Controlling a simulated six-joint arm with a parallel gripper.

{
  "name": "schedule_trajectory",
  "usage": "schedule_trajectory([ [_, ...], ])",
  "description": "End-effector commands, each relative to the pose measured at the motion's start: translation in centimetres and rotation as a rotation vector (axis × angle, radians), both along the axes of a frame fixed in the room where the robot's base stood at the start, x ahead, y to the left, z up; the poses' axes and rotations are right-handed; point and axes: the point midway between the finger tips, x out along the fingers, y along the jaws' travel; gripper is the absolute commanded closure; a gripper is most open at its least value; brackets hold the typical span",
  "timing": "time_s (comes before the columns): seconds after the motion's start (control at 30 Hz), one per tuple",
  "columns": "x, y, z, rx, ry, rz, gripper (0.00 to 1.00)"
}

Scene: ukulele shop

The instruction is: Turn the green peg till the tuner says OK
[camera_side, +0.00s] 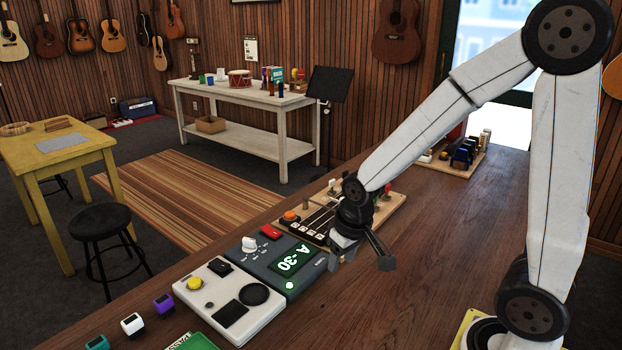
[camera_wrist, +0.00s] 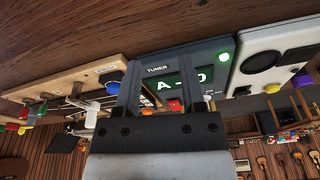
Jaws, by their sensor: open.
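The tuner (camera_side: 262,243) is a dark grey box on the bench, and its lit green screen (camera_side: 293,260) reads "A -30". In the wrist view, a finger partly covers the tuner's screen (camera_wrist: 172,87). A wooden board (camera_side: 393,207) with dark strips and coloured pegs lies just beyond the tuner. A small green peg (camera_wrist: 42,109) appears to show at the board's far left in the wrist view. My gripper (camera_side: 362,252) is open and empty, above the bench by the tuner and the board's near end. In the wrist view, my gripper's fingers (camera_wrist: 158,85) stand apart before the tuner.
A white box (camera_side: 232,300) with a yellow button and black speaker sits against the tuner. An orange knob (camera_side: 290,216) is at the board's near end. Small coloured blocks (camera_side: 132,323) stand at lower left. Another peg board (camera_side: 458,157) lies farther back. The bench right of my gripper is clear.

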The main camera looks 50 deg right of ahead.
Motion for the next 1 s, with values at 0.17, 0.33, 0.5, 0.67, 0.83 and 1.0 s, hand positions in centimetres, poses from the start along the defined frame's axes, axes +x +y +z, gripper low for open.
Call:
schedule_trajectory([
  [0.17, 3.7, -4.2, 1.1, 0.024, 0.03, -0.208, 0.49],
  [0.33, 6.5, -9.1, 2.2, 0.048, 0.06, -0.417, 0.49],
  [0.5, 8.4, -14.3, 3.2, 0.072, 0.087, -0.623, 0.49],
  [0.67, 9.3, -19.4, 4.0, 0.093, 0.111, -0.812, 0.49],
  [0.83, 9.4, -24.8, 4.7, 0.114, 0.137, -1.004, 0.49],
  [1.0, 8.9, -28.7, 5.3, 0.131, 0.155, -1.147, 0.49],
])
